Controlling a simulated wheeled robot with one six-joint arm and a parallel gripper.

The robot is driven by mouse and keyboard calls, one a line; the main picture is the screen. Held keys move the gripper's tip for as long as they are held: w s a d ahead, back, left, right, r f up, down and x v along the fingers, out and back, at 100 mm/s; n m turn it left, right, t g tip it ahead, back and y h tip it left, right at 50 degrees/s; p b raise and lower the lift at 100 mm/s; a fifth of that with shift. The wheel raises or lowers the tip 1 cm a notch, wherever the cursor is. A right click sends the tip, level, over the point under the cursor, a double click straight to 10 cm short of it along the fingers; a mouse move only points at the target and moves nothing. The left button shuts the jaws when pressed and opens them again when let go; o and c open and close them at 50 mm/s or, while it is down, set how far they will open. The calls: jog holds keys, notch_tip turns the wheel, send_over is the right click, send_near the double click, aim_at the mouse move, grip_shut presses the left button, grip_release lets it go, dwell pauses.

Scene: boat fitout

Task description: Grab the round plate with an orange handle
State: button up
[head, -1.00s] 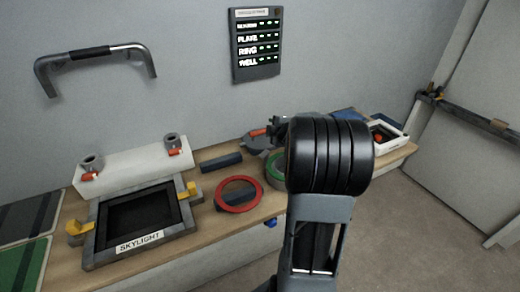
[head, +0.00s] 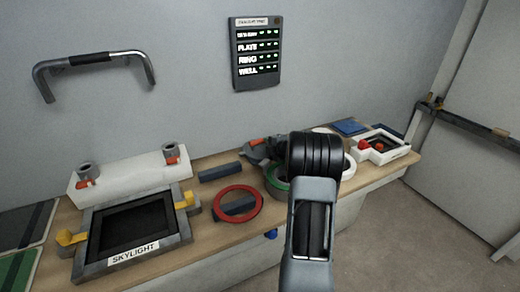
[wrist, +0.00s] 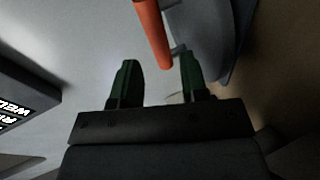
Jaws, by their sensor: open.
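The round plate (wrist: 208,40) is grey, and part of it shows at the top right of the wrist view. Its orange handle (wrist: 153,32) points down toward my gripper (wrist: 158,64). My gripper is open, with two dark green fingers. The handle's end lies just beyond the fingertips, in line with the gap between them; nothing is held. In the head view the plate (head: 258,152) is at the back of the bench, left of my arm, with its orange handle (head: 257,141) partly visible. My arm and wrist hide much of that spot.
A red ring (head: 238,203) lies on the bench (head: 210,222) front, over a dark bar. A green ring (head: 274,182) sits by my arm. The skylight frame (head: 88,262) is at left. A white box with red knobs (head: 395,152) is at right. A lit panel (head: 257,52) hangs on the wall.

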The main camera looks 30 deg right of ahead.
aim_at(261, 142)
jog(key=x, duration=0.5)
jog(key=shift+r, duration=0.1)
jog(key=shift+a, duration=0.1)
grip_shut()
